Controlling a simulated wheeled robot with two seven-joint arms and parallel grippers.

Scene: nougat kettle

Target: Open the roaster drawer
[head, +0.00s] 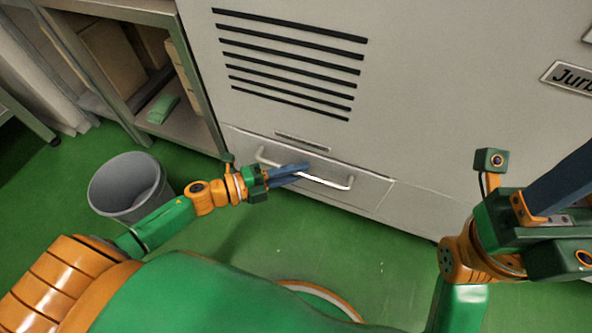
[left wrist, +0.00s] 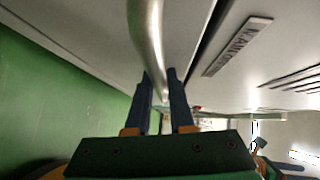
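The roaster drawer (head: 372,193) is a grey front panel low on the big grey machine. It looks flush with the machine around it. Its pale bar handle (head: 335,184) runs across the front. My left gripper (head: 303,171) is at the middle of the handle, with its blue fingers on either side of the bar.
A grey bin (head: 128,188) stands on the green floor left of my left forearm. An open shelf unit (head: 190,125) holding a green item (head: 163,108) is left of the machine. Black vent slots (head: 290,60) are above the drawer. The floor in front of the drawer (head: 370,265) is clear.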

